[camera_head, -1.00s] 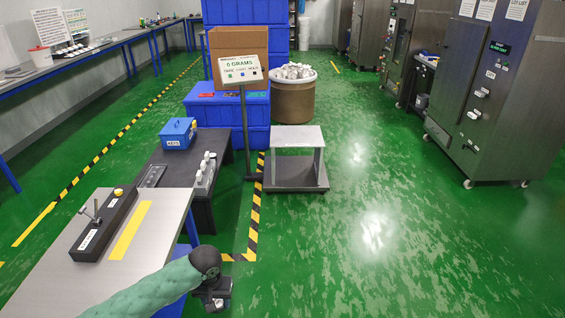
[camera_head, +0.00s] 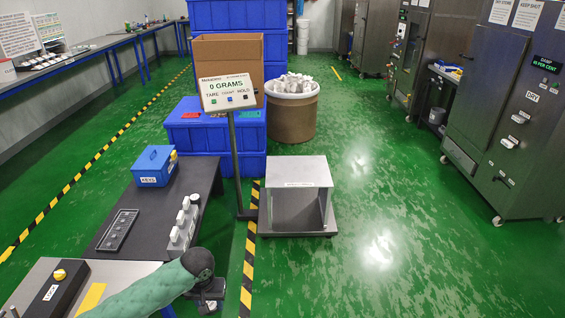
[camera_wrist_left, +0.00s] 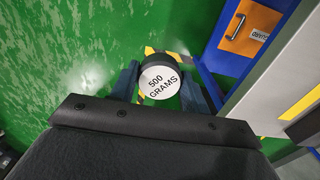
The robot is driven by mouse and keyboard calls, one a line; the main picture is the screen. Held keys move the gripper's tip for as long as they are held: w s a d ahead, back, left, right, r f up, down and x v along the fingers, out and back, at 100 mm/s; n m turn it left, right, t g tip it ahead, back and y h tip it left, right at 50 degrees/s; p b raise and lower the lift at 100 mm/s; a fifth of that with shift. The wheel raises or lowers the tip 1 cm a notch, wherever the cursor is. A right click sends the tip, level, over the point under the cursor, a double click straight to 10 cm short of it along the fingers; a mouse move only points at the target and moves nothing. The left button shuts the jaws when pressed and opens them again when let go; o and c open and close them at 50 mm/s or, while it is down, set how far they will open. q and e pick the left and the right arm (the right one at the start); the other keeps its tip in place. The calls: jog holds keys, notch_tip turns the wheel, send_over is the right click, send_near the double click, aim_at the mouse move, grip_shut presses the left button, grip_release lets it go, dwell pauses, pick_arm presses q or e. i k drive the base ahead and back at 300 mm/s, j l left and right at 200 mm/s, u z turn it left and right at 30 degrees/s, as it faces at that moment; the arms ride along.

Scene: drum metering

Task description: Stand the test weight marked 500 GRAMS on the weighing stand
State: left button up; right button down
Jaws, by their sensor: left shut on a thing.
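The test weight (camera_wrist_left: 158,84), with a white round top marked 500 GRAMS and a dark side, shows in the left wrist view between the two fingers. My left gripper (camera_wrist_left: 160,92) is shut on it and holds it above the green floor. In the head view my left gripper (camera_head: 208,294) is at the bottom, beside the steel bench, and the weight is not clear there. The weighing stand (camera_head: 298,172) is a grey raised platform ahead and to the right of the gripper. Its top is bare, and its display (camera_head: 227,93) reads 0 GRAMS. My right gripper is not in view.
A dark low table (camera_head: 136,214) with a blue KEYS box (camera_head: 155,168) and several small white-topped pieces (camera_head: 184,222) stands left of the weighing stand. A drum (camera_head: 291,112) and blue crates (camera_head: 210,133) stand behind. Open floor lies to the right.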

aim_at(298, 170)
jog(key=i+z, duration=0.2)
jog(key=i, duration=0.3)
jog(key=i+j+z, duration=0.15)
jog(key=i, duration=0.35)
jog(key=i+j+z, duration=0.2)
jog(key=i, duration=0.3)
jog(key=i+j+z, duration=0.2)
jog(key=i+j, duration=0.2)
jog(key=i+j+z, duration=0.2)
jog(key=i+j, duration=0.15)
jog(key=i+j+z, duration=0.2)
jog(key=j, duration=0.45)
jog(key=i, duration=0.1)
